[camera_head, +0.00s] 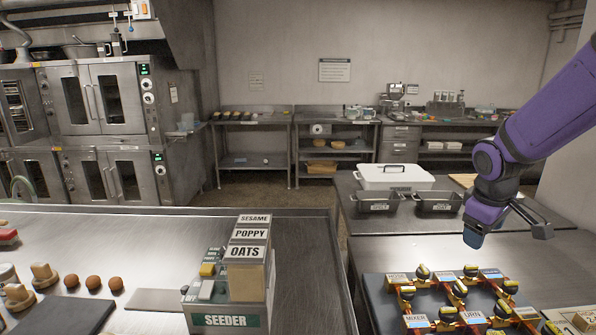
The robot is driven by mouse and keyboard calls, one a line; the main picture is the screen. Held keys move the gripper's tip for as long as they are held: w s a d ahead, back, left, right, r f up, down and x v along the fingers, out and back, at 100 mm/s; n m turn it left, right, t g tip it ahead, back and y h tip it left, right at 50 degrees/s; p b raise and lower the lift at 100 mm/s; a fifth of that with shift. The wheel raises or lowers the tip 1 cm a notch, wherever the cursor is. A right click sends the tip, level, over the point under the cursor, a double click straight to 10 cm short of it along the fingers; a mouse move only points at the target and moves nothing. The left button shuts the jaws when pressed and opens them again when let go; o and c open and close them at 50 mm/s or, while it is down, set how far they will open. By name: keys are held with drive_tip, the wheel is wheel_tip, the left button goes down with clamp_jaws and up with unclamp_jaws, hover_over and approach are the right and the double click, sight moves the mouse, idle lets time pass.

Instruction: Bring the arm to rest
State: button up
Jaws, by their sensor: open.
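My purple arm (553,115) reaches in from the right edge, bent downward at the wrist. My gripper (508,233) hangs over the right-hand table (400,245), its two dark fingers spread apart with nothing seen between them. It is in the air above and behind a dark board (378,300) with labelled stations and several small black-and-yellow parts. I see no contact between the gripper and anything. Its exact height above the table is hard to tell.
A white lidded box (393,177) and dark bins (375,205) (437,205) stand behind the gripper. On the left counter (150,225) are a seeder (226,318), dough balls (93,283) and wooden pieces (44,274). Ovens (100,97) line the left wall.

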drive_tip(key=s+a+r+m+t, duration=0.1)
drive_tip(key=s+a+r+m, duration=0.1)
drive_tip(key=s+r, duration=0.2)
drive_tip(key=s+a+r+m+y, duration=0.1)
drive_tip(key=s+a+r+m, duration=0.1)
drive_tip(key=s, duration=0.8)
drive_tip(key=s+a+r+m+t+y, duration=0.1)
drive_tip(key=s+a+r+m, duration=0.1)
drive_tip(key=s+a+r, duration=0.2)
drive_tip(key=shift+s+r+t, duration=0.3)
drive_tip(key=shift+s+r, duration=1)
drive_tip(key=shift+s, duration=0.6)
drive_tip(key=shift+a, duration=0.1)
